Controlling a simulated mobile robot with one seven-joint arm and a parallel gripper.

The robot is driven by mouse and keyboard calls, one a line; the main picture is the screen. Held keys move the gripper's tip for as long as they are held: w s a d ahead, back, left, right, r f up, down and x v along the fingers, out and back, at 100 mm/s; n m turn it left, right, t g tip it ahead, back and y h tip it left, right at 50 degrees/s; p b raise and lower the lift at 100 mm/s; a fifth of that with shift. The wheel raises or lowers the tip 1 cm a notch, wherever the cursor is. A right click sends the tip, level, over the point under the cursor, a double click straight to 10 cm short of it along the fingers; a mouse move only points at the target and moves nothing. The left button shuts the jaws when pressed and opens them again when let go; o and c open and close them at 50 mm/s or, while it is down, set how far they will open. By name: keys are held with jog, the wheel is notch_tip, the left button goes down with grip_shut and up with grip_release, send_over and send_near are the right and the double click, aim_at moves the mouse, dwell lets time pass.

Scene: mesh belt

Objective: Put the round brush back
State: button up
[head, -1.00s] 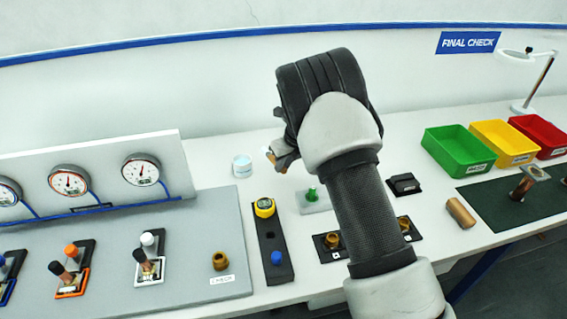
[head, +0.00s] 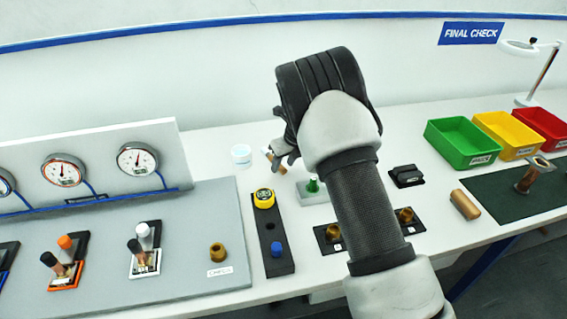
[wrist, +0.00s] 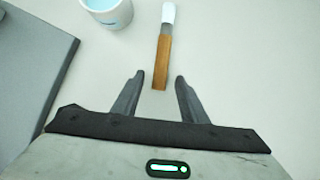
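A brush with a flat wooden handle (wrist: 162,62) and a white end (wrist: 168,14) shows ahead of my gripper (wrist: 159,78) in the wrist view. The near end of the handle is between the two fingertips, with a gap on each side. My gripper is open and holds nothing. In the head view my gripper (head: 277,158) is over the white table, right of the cup, and a small brown piece of the handle (head: 275,162) shows beside the fingers. The rest of the brush is hard to make out there. I cannot tell how high the fingers are above the table.
A white cup with light blue contents (head: 241,155) stands left of the brush; it also shows in the wrist view (wrist: 106,14). A black strip (head: 274,240) with a yellow gauge, a grey panel (head: 190,268) and a green-topped part (head: 313,185) are nearby. Coloured bins stand right.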

jog(key=shift+r, duration=0.1)
jog(key=v, duration=1.7)
jog(key=shift+d+r, duration=0.1)
